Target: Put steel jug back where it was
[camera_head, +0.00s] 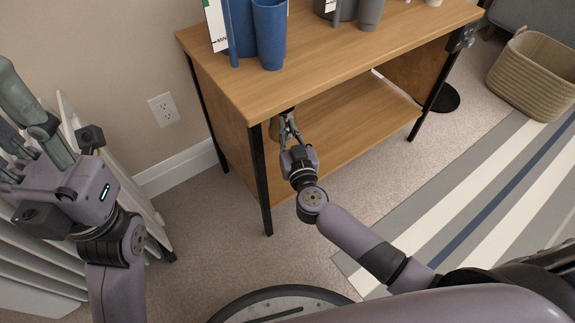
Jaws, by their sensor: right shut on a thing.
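My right gripper (287,124) reaches under the front left of the wooden tabletop, into the space above the lower shelf. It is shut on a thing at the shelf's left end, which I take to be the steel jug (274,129). Only a small brownish sliver of it shows beside the fingers; the tabletop edge and the gripper hide the rest. I cannot tell whether it touches the shelf. My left gripper (22,125) is at the left edge, away from the table, with its fingers partly cut off; its opening is unclear.
The tabletop (300,78) bears blue cups (270,35), a grey container (345,10) and a grey cup (369,14). The lower shelf (355,125) is bare right of my gripper. A black table leg (261,180) stands close by. A woven basket (535,75) is far right.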

